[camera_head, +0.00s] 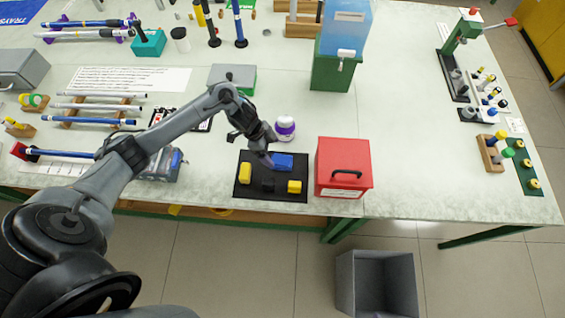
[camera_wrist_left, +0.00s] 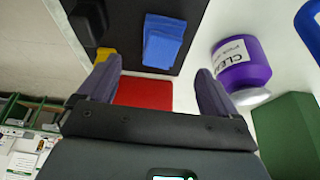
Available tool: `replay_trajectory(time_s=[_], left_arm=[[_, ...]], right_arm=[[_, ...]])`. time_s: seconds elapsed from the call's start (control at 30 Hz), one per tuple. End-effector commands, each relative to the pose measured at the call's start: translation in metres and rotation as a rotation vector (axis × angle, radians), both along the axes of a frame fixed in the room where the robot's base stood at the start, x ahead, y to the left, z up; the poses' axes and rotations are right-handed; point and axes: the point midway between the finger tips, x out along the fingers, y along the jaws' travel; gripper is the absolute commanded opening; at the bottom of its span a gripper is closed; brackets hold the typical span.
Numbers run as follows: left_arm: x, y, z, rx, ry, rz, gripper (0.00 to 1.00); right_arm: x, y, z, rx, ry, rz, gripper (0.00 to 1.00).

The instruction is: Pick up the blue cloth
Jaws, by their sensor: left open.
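The blue cloth (camera_head: 283,161) is a folded block lying on the black mat (camera_head: 257,196) near the table's front edge. In the left wrist view, the cloth (camera_wrist_left: 163,42) lies beyond my fingertips, clear of both fingers. My left gripper (camera_head: 266,160) is just left of the cloth in the head view, over the mat. In the left wrist view, the gripper (camera_wrist_left: 156,80) is open and empty, with the red box (camera_wrist_left: 145,93) showing between its fingers. My right gripper is in neither view.
Yellow blocks (camera_head: 245,173) (camera_head: 294,187) and a dark block share the mat. A purple-banded white jar (camera_head: 285,127) stands behind the cloth. The red box (camera_head: 343,168) stands right of the mat. Bare table lies farther right; an open grey bin (camera_head: 376,283) is on the floor.

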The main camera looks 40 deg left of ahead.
Motion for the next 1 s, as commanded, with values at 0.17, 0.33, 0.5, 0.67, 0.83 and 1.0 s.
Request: replay_trajectory(time_s=[0.17, 0.33, 0.5, 0.67, 0.83, 1.0], left_arm=[[0.005, -0.007, -0.019, -0.001, -0.001, 0.002, 0.92], [0.006, -0.01, -0.026, -0.001, 0.0, 0.001, 0.92], [0.011, -0.016, -0.043, -0.003, 0.001, 0.002, 0.92], [0.016, -0.022, -0.061, -0.003, 0.0, 0.001, 0.92], [0.019, -0.025, -0.071, -0.001, -0.001, 0.001, 0.92], [0.019, -0.026, -0.072, 0.001, -0.001, 0.0, 0.92]], right_arm=[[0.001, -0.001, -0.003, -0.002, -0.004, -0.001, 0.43], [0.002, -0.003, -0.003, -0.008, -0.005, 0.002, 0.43], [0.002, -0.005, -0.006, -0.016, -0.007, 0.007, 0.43], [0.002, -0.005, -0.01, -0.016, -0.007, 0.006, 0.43], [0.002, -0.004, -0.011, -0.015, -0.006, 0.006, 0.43], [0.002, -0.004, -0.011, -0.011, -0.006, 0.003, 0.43]])
